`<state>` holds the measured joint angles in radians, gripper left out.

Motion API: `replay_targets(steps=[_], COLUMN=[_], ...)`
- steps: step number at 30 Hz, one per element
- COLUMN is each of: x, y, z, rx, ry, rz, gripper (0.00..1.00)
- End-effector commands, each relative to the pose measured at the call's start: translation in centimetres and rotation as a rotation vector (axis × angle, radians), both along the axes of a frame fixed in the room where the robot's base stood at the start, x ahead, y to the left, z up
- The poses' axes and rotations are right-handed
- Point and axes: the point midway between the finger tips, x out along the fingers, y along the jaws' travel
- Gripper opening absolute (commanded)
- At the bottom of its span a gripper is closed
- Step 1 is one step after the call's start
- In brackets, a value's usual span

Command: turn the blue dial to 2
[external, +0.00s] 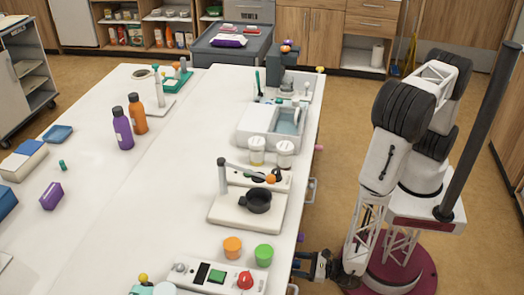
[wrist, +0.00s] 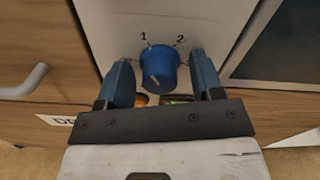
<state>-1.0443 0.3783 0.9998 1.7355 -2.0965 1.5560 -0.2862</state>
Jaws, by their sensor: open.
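The blue dial (wrist: 158,65) sits on a pale panel in the wrist view, with the printed marks 1 and 2 above it, 1 to the upper left and 2 to the upper right. A small light mark shows low on the dial's face. My gripper (wrist: 160,58) is open, with one blue finger on each side of the dial and small gaps showing between. In the external view my gripper (external: 316,266) is low at the table's right side; the dial cannot be made out there.
A grey handle (wrist: 25,82) sticks out left of the dial, and a dark framed panel (wrist: 295,45) lies to the right. On the white table (external: 180,220) stand a control box with a red knob (external: 245,281), orange and green cups, and a burner with a black pot (external: 258,201).

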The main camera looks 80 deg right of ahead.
Motion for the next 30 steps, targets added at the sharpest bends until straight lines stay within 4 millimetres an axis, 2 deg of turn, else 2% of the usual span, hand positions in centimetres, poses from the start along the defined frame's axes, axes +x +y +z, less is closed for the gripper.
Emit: replay_targets(steps=[5,6,15,30], x=[-0.01,0.0,-0.01,0.0], y=[0.0,0.0,-0.02,-0.03], z=[0.0,0.0,0.01,0.03], rx=[0.0,0.0,0.0,0.087], ry=[0.0,0.0,0.0,-0.001], rz=[0.0,0.0,0.0,-0.001], gripper=[0.6,0.57,0.11,0.11])
